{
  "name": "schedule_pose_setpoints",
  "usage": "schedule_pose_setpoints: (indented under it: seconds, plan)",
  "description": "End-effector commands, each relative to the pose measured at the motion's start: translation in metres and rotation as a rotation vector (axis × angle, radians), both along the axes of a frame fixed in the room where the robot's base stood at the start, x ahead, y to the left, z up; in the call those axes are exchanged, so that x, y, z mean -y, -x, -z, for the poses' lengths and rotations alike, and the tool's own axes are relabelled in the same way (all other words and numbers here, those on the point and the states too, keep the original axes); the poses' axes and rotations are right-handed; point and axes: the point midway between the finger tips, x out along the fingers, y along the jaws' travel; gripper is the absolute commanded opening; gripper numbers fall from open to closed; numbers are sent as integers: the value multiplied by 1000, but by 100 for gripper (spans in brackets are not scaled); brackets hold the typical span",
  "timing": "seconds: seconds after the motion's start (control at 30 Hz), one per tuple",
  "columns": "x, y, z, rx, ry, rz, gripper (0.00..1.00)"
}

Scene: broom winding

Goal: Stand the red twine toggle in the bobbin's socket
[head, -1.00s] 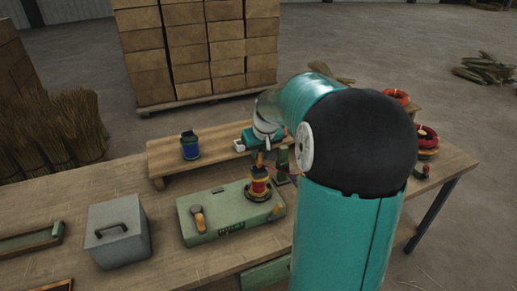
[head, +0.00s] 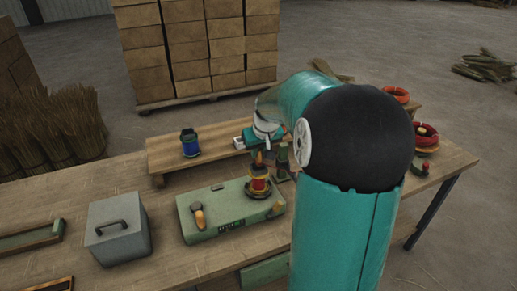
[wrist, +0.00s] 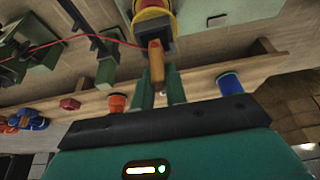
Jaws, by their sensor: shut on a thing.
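The bobbin (head: 259,187), wound in red and yellow, stands upright on a green machine box (head: 232,212). It also shows at the top of the wrist view (wrist: 153,12), with a dark square top. The toggle (wrist: 156,66) is a short orange-brown peg with red twine (wrist: 75,38) running off to the left. My gripper (wrist: 157,90) is shut on the toggle, its green fingers on either side. The toggle's far end is at the bobbin's dark top; I cannot tell whether it is inside the socket. In the head view the toggle (head: 259,159) shows above the bobbin.
An orange-handled knob (head: 199,217) is on the box, left of the bobbin. A blue spool (head: 190,143) stands on the raised wooden shelf (head: 215,140) behind. A grey lidded box (head: 119,228) is at left. Bare tabletop lies between the two boxes.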

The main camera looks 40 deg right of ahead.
Motion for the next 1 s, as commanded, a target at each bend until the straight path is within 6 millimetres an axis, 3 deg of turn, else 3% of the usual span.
schedule_pose_setpoints:
  seconds: [0.97, 1.0]
  plan:
    - [0, 0, 27, 0, 0, 0, 0]
    - [0, 0, 26, 0, 0, 0, 22]
